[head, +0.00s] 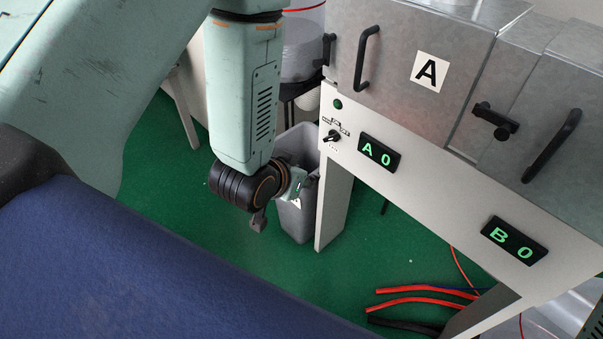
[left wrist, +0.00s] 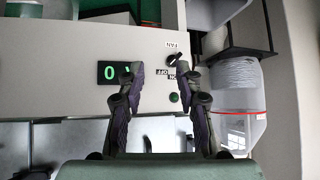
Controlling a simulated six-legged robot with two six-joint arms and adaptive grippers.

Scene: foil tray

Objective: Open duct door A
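Duct door A (head: 400,85) is a grey metal panel with a white "A" label, at the upper right of the head view. It looks shut. Its black bar handle (head: 366,58) is near its left side, and a black latch (head: 495,121) is at its right edge. My left gripper (left wrist: 155,70) is open and empty in the left wrist view, its fingers apart before the white panel below the door. My right gripper is in neither view.
A black rotary switch (head: 332,136) and display "A 0" (head: 379,153) are on the white panel (head: 430,188). The switch also shows near the fingertips (left wrist: 174,61). A grey bin (head: 296,218) stands beside the panel's leg. Red and black hoses (head: 425,302) lie on the green floor.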

